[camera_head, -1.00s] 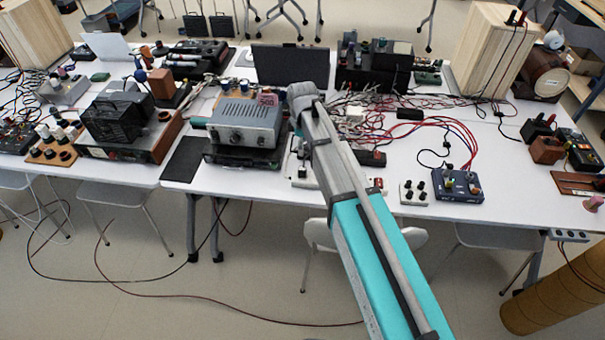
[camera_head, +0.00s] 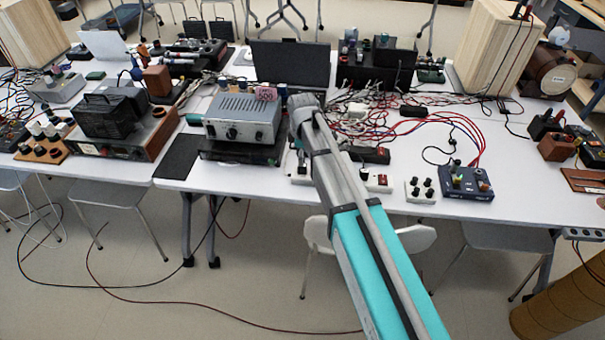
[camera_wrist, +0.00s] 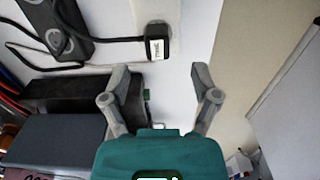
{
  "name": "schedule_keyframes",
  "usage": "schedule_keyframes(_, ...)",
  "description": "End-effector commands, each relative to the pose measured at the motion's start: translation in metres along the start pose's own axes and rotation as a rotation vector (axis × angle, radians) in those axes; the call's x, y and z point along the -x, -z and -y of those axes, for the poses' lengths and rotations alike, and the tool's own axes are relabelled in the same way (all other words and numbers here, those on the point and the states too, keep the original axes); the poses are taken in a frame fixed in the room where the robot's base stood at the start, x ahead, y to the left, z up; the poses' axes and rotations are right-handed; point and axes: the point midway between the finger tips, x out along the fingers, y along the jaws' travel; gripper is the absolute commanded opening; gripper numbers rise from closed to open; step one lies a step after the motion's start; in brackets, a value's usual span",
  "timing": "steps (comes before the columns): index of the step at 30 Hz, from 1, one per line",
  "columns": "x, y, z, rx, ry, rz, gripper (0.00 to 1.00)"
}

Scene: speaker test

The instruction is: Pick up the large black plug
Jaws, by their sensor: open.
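In the wrist view a black plug (camera_wrist: 158,48) with a white printed label lies on the white table, with a black cable running left from it. My gripper (camera_wrist: 160,78) is open and empty. Its two fingertips are spread to the left and right, and the plug shows beyond the gap between them, nearer the left finger. The plug appears apart from both fingers. In the head view my arm reaches over the front edge of the table, and its wrist hides the fingers. I cannot make out the plug there.
In the wrist view a dark socket strip (camera_wrist: 62,30) lies at upper left and a black box (camera_wrist: 70,92) sits beside the left finger. White table surface shows between the fingers; its edge is at right. The head view shows a grey amplifier (camera_head: 243,120) left of my wrist.

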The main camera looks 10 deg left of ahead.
Motion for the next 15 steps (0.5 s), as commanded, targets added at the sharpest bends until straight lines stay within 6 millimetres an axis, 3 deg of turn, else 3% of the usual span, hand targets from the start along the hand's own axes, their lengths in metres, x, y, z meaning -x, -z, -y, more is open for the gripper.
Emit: schedule_keyframes(15, -0.008, 0.0, 0.0, 0.0, 0.0, 0.0, 0.79)
